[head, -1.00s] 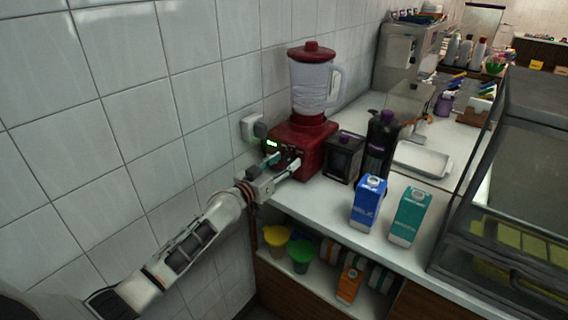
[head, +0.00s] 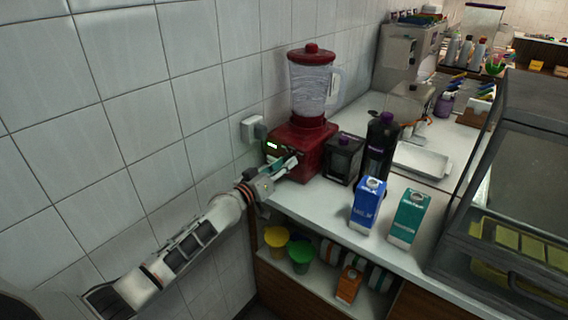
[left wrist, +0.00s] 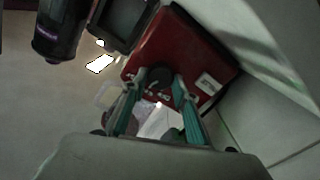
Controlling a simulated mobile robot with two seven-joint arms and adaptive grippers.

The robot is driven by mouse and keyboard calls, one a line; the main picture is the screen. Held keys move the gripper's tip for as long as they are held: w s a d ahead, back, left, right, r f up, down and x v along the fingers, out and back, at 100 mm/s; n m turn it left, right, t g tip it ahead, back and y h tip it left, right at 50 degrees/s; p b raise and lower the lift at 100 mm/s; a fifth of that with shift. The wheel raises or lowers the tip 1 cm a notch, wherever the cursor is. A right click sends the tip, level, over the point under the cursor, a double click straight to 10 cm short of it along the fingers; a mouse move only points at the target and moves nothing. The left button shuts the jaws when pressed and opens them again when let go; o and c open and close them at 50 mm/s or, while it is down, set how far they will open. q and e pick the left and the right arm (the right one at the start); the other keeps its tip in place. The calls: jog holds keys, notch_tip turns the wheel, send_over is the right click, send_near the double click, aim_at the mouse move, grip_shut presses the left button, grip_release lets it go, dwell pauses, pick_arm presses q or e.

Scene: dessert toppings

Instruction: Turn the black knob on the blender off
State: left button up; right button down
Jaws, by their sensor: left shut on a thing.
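The red blender (head: 314,140) stands on the counter against the tiled wall, with a clear jar and red lid. In the left wrist view the black knob (left wrist: 154,80) sits on the red base (left wrist: 172,44). The teal-padded fingers of my left gripper (left wrist: 155,88) are closed on either side of the knob. My right gripper is in neither view.
A dark box-shaped container (head: 343,157) and a dark bottle (head: 379,150) stand right of the blender. A blue milk carton (head: 368,205) and a teal carton (head: 408,219) stand nearer the counter edge. A wall socket (head: 253,127) is left of the blender.

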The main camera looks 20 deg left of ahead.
pick_arm(q)
jog(key=n, duration=0.6)
jog(key=shift+p, duration=0.35)
jog(key=n, duration=0.6)
jog(key=shift+a+f, duration=0.1)
jog(key=shift+f, duration=0.05)
jog(key=o, duration=1.1)
jog(key=shift+s+a, duration=0.1)
jog(key=shift+s, duration=0.4)
jog(key=v, duration=1.1)
